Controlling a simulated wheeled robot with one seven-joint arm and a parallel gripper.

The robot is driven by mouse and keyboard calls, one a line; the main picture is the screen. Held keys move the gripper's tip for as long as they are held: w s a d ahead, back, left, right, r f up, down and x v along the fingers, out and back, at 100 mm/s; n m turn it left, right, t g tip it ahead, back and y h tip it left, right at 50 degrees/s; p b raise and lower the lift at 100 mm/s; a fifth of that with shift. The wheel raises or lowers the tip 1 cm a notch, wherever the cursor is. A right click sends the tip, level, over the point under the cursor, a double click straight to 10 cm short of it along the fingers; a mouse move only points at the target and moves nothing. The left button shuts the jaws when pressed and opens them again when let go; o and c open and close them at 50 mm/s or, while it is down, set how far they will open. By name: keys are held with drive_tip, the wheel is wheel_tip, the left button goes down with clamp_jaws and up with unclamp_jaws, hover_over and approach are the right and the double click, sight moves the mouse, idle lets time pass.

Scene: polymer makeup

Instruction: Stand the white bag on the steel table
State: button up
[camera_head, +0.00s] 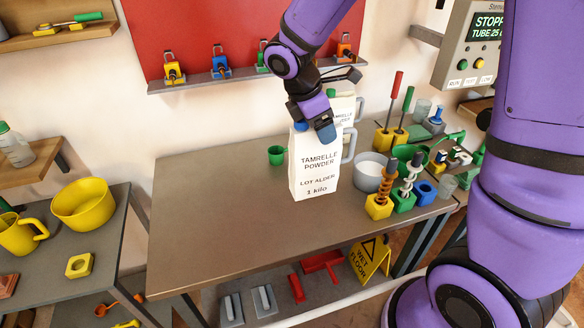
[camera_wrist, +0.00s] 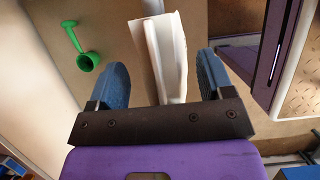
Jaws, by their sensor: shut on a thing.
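The white bag (camera_head: 314,175), printed "TAMRELLE POWDER, LOT ALDER, 1 kilo", is upright at the middle of the steel table (camera_head: 220,215). I cannot tell whether its base touches the tabletop. My gripper (camera_head: 316,125) is at the bag's top edge, pointing down, and shut on it. In the wrist view the bag (camera_wrist: 163,60) is between the two blue fingers of my gripper (camera_wrist: 165,82). The fingers hide part of the bag's top in the head view.
A labelled container (camera_head: 343,105) with a grey handle stands close behind the bag. A green cup (camera_head: 276,155) is to its left. The table's left and front are clear.

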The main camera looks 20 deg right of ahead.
sight(316, 160)
wheel_tip(316, 160, down, 6)
drive_tip(key=shift+w+r, duration=0.1)
drive_tip(key=shift+w, duration=0.05)
drive_tip(key=shift+f, duration=2.1)
drive_tip(key=o, duration=1.4)
